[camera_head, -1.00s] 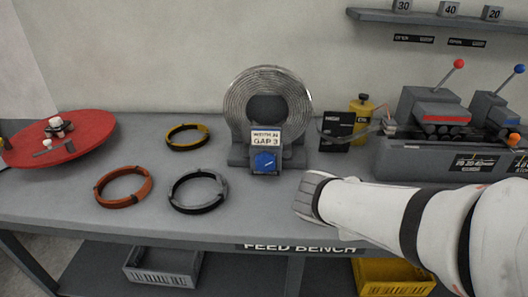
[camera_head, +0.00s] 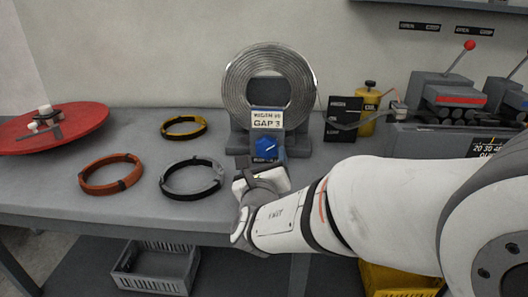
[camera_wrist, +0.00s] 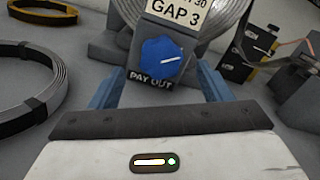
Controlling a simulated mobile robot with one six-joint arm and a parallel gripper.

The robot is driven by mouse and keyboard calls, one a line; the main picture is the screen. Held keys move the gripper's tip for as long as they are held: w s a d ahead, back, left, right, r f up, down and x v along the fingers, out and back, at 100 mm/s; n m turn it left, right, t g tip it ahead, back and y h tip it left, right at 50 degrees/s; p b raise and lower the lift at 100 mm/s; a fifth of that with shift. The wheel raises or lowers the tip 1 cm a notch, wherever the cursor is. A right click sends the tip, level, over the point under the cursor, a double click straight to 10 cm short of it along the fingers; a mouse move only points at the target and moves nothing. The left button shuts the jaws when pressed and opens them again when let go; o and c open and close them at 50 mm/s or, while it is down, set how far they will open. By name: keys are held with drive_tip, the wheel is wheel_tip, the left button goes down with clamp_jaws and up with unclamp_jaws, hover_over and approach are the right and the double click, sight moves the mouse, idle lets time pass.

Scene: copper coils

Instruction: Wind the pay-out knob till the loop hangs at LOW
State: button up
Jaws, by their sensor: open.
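The blue pay-out knob (camera_head: 268,148) sits on the grey stand below the silver coil (camera_head: 240,82), under a "GAP 3" sign. In the wrist view the knob (camera_wrist: 161,58) is six-sided with a white pointer line aimed right and slightly up, above a "PAY OUT" label. My gripper (camera_wrist: 160,90) is open, its fingers apart on either side below the knob, empty. In the head view my gripper (camera_head: 262,172) is just in front of the stand. A grey strip loop (camera_head: 350,125) sags before a black marked board (camera_head: 343,108); I cannot read its LOW mark.
Black-and-silver (camera_head: 192,177), orange (camera_head: 112,174) and yellow (camera_head: 184,127) rings lie left of the stand. A red disc (camera_head: 60,128) is at far left. A yellow bottle (camera_head: 369,100) and grey machine (camera_head: 447,95) stand right. The bench front is clear between the rings.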

sight(266, 149)
drive_tip(key=shift+w+d, duration=0.1)
drive_tip(key=shift+w, duration=1.85)
